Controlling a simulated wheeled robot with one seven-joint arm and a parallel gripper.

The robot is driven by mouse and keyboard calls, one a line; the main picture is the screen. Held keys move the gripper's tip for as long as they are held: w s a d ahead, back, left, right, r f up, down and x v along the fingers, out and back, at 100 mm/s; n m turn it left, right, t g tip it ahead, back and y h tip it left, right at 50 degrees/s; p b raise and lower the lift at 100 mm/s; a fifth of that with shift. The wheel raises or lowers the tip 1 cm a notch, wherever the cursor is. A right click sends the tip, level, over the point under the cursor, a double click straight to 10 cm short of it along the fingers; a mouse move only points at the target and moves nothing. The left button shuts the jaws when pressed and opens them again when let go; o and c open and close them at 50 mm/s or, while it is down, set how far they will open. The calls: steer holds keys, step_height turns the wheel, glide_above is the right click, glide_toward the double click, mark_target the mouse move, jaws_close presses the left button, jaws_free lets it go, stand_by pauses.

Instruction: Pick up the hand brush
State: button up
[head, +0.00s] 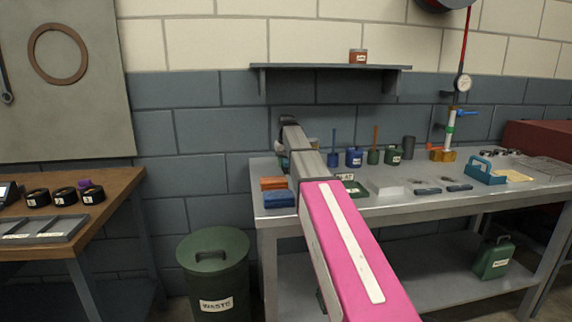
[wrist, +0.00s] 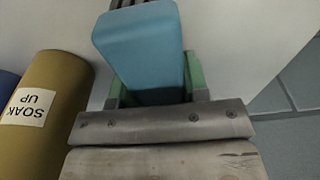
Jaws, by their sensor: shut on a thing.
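In the wrist view, my gripper (wrist: 155,88) is shut on a smooth blue block-shaped part (wrist: 138,40), with a green pad on either side of it. I take this part to be the hand brush; dark strips show behind it, but I cannot tell whether they are bristles. In the head view, my pink and grey arm reaches over the left part of the grey workbench (head: 420,203), and its own links mostly hide the gripper and what it holds. I cannot tell whether the held thing touches the bench.
A tan roll labelled SOAK UP (wrist: 40,105) lies left of my gripper in the wrist view. Orange and blue blocks (head: 279,199) sit at the bench's left end. Blue and green containers (head: 354,157) stand behind. A shelf (head: 330,67) hangs above; a green waste bin (head: 213,262) stands left.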

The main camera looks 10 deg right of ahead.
steer(key=shift+r, duration=0.45)
steer(key=r, duration=0.2)
steer(key=a+r, duration=0.1)
steer(key=shift+s+r, duration=0.35)
steer(key=s+a+r, duration=0.6)
steer(key=a, duration=0.2)
steer(key=shift+a+r, duration=0.15)
steer(key=shift+a, duration=0.1)
steer(key=shift+o, duration=0.7)
